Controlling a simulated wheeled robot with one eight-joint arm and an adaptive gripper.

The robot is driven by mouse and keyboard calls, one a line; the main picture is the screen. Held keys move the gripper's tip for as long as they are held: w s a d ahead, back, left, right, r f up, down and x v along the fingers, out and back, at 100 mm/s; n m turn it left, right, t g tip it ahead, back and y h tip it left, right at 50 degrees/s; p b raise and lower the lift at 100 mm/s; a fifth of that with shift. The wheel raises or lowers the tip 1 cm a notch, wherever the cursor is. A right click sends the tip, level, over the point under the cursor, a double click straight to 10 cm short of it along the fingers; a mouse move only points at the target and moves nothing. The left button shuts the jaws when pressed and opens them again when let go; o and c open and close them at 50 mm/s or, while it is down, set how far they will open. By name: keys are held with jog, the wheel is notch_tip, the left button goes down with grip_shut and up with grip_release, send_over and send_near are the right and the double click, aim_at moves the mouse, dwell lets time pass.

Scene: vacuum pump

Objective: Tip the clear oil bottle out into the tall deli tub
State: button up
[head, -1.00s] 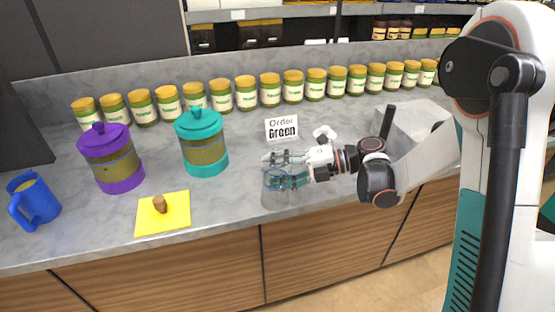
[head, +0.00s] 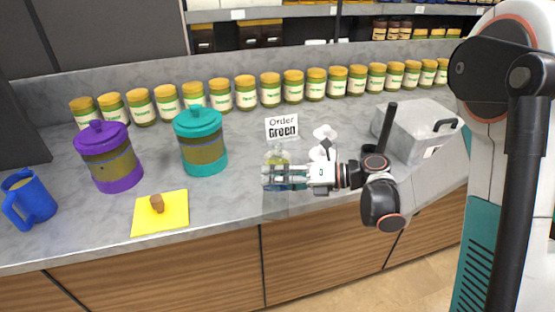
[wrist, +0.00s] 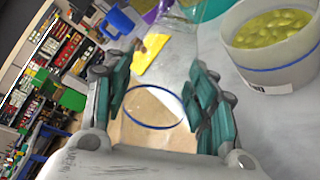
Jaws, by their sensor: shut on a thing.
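My gripper (head: 288,178) is level above the front of the counter and shut on a clear vessel, taken as the clear oil bottle (head: 276,203). The bottle is faint and see-through. In the wrist view its blue ring (wrist: 151,108) shows between the fingers (wrist: 160,98), and no contents are visible in it. An open clear tub (wrist: 283,76), taken as the deli tub, stands to the right in the wrist view, apart from the fingers. It holds yellow-green rounded lumps. In the head view the tub (head: 277,157) is just behind my gripper, partly hidden.
A teal canister (head: 200,120), a purple canister (head: 105,140) and a blue mug (head: 30,200) stand to the left. A yellow mat (head: 172,220) bears a small brown thing (head: 157,203). Jars line the back. A sign (head: 282,127) and grey case (head: 415,130) are behind.

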jog(key=r+n, duration=0.1)
jog(key=w+n+t+b, duration=0.1)
jog(key=n, duration=0.1)
jog(key=shift+w+r, duration=0.1)
jog(key=shift+r, duration=0.25)
jog(key=shift+s+r+n+t+y+b, duration=0.2)
jog(key=shift+n+b, duration=0.2)
jog(key=shift+n, duration=0.15)
jog(key=shift+s+r+n+t+y+b, duration=0.1)
jog(key=shift+s+n+t+y+b, duration=0.1)
jog(key=shift+n+b, duration=0.25)
jog(key=n, duration=0.2)
jog(key=shift+s+n+b, duration=0.1)
jog(key=shift+n+b, duration=0.2)
jog(key=shift+b, duration=0.05)
jog(key=shift+f+n+t+y, duration=0.15)
jog(key=shift+n+t+y, duration=0.25)
jog(key=shift+n, duration=0.7)
